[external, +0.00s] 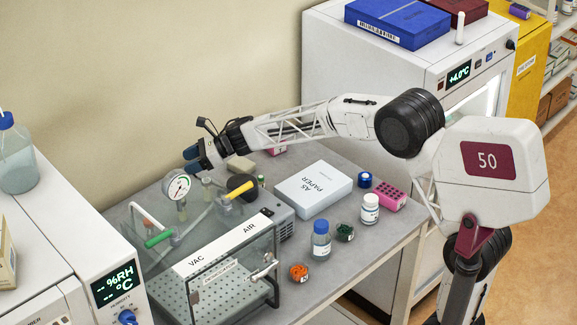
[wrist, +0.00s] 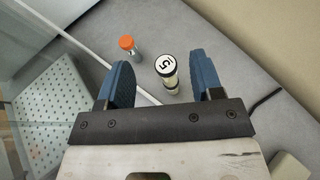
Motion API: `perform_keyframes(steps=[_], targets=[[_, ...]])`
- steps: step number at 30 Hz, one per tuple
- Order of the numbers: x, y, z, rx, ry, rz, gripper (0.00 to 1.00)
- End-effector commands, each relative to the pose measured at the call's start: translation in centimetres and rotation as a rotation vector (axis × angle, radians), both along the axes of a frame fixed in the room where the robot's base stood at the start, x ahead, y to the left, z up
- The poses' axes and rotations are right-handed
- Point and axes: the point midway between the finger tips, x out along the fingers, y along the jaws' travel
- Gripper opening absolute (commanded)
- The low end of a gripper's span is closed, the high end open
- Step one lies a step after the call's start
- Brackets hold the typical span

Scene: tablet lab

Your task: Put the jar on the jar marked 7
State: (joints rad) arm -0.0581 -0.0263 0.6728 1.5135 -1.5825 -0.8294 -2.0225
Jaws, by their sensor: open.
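My gripper (wrist: 160,60) has two blue fingers spread wide apart with nothing held. In the external view it (external: 197,158) hangs over the back left of the bench. In the external view a pale slim jar (external: 207,188) stands below my gripper, beside the gauge. I can read no 7 on any jar.
A clear vacuum chamber (external: 225,275) with a pressure gauge (external: 177,186) stands close to my gripper. A paper box (external: 313,189), a blue-capped bottle (external: 321,241), a white jar (external: 370,209) and a pink rack (external: 391,195) occupy the bench's right part.

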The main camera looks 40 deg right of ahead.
Motion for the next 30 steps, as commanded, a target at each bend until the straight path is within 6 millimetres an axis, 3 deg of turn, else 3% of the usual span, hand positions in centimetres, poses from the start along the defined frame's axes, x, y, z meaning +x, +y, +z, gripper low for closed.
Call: perform_keyframes(steps=[12, 17, 23, 30], targets=[[0.0, 0.0, 0.1, 0.001, 0.002, -0.003, 0.60], [-0.3, -0.6, 1.0, 0.028, 0.026, -0.063, 0.60], [-1.6, -3.0, 4.3, 0.148, 0.129, -0.300, 0.60], [-6.3, -8.7, 9.1, 0.464, 0.353, -0.771, 0.60]])
